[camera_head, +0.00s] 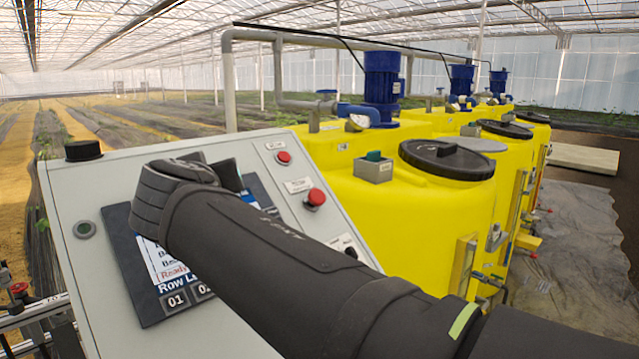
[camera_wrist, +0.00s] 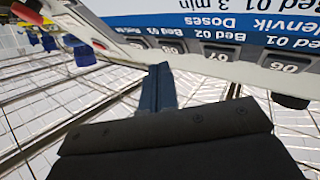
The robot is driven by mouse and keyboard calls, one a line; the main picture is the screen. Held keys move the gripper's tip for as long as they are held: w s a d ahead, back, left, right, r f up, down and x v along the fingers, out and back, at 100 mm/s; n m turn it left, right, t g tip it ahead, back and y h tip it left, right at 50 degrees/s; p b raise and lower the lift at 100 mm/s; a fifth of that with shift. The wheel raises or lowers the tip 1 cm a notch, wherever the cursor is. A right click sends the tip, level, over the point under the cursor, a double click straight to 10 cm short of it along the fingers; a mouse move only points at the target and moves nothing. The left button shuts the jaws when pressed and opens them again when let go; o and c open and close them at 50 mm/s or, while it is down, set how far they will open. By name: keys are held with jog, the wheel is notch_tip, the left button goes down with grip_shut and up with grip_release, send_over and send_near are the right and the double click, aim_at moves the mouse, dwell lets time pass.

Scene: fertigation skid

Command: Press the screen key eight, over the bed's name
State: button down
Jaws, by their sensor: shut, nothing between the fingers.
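The dark screen (camera_head: 140,265) is set in the sloping grey panel. My arm hides most of it in the head view; keys 01 (camera_head: 174,301) and 02 show at its lower edge. My gripper (camera_head: 228,174) is at the screen's upper end, its shut fingers partly hidden. In the wrist view the screen (camera_wrist: 235,22) is upside down across the top, with bed names and a row of number keys. My shut fingers (camera_wrist: 160,72) point toward that row; contact is unclear.
Red buttons (camera_head: 316,197) and (camera_head: 284,157) stick out on the panel's right side. Yellow tanks (camera_head: 400,215) with blue motors stand close behind on the right.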

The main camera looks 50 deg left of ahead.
jog(key=shift+a+f, duration=0.1)
dwell(0.5)
jog(key=shift+a+f, duration=0.2)
jog(key=shift+f, duration=0.05)
jog(key=shift+a+f, duration=0.25)
dwell(0.9)
jog(key=shift+d+r, duration=0.5)
jog(key=shift+r, duration=0.1)
jog(key=shift+d+r, duration=1.7)
jog(key=shift+r, duration=0.15)
